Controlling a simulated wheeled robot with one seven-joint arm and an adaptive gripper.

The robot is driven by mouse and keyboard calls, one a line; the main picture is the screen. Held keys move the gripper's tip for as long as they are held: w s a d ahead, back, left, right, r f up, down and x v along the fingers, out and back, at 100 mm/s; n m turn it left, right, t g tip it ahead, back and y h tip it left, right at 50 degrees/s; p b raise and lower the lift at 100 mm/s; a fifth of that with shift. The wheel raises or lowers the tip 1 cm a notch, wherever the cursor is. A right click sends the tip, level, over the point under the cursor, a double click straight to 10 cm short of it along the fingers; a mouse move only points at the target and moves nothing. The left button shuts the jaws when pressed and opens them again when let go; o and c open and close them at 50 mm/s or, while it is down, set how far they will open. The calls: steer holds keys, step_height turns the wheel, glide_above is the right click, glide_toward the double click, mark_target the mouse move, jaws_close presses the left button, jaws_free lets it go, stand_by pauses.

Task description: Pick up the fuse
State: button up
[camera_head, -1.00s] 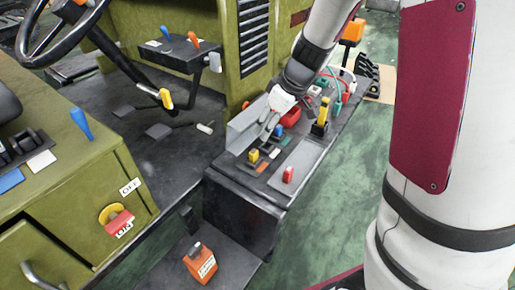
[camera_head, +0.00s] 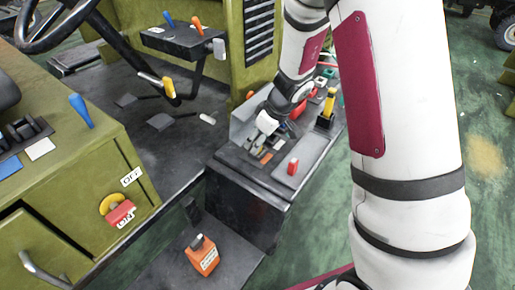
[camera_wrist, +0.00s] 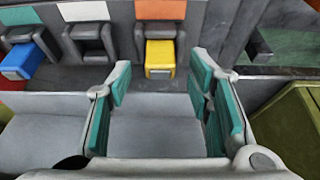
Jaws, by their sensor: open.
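A yellow fuse (camera_wrist: 160,57) sits in a slot under an orange label in the wrist view, just beyond my fingertips and roughly centred between them. A blue fuse (camera_wrist: 22,62) sits in a slot to the left, under a teal label. The slot between them (camera_wrist: 88,42), under a white label, holds no coloured fuse. My gripper (camera_wrist: 160,82) is open, teal pads apart, with nothing between them. In the head view my gripper (camera_head: 260,141) is low over the fuse panel and hides the yellow and blue fuses.
A grey upright wall (camera_head: 243,122) stands left of my gripper. A yellow-and-black lever (camera_head: 328,107) and red parts stand behind it on the black cabinet (camera_head: 245,200). Green floor is free to the right.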

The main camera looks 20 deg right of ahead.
steer(key=c, duration=1)
steer(key=shift+r, duration=0.1)
